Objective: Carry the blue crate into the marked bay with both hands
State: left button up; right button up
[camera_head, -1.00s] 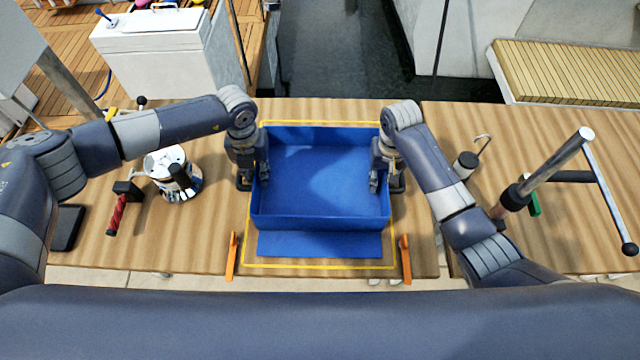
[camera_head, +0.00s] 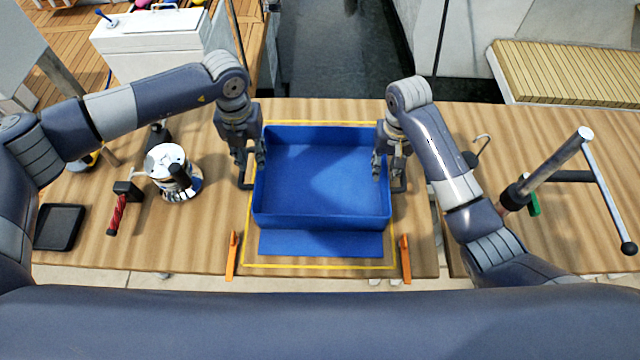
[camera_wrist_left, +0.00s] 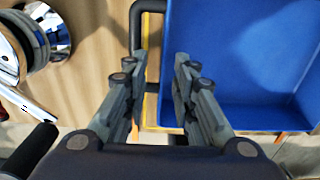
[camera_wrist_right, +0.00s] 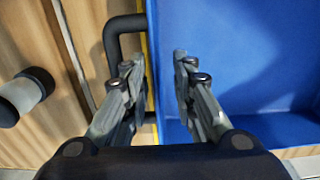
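The blue crate (camera_head: 320,222) stands upright and empty on the wooden table, within the yellow outline of the marked bay (camera_head: 320,267). A flat blue panel (camera_head: 320,244) shows in front of it. My left gripper (camera_head: 252,168) is at the crate's left side, over the black side handle (camera_wrist_left: 136,30). Its fingers are apart in the left wrist view (camera_wrist_left: 160,65). My right gripper (camera_head: 388,175) is at the right side by the other handle (camera_wrist_right: 112,38). Its fingers are apart in the right wrist view (camera_wrist_right: 155,65). Neither visibly grips a handle.
Two orange markers (camera_head: 233,256) (camera_head: 405,258) flank the bay's front. A metal pot (camera_head: 168,170), a red-handled tool (camera_head: 118,210) and a black tray (camera_head: 60,227) lie to the left. A metal crank (camera_head: 550,170) and a hooked item (camera_head: 470,158) stand to the right.

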notch_tip(320, 180, up, 6)
dwell(0.8)
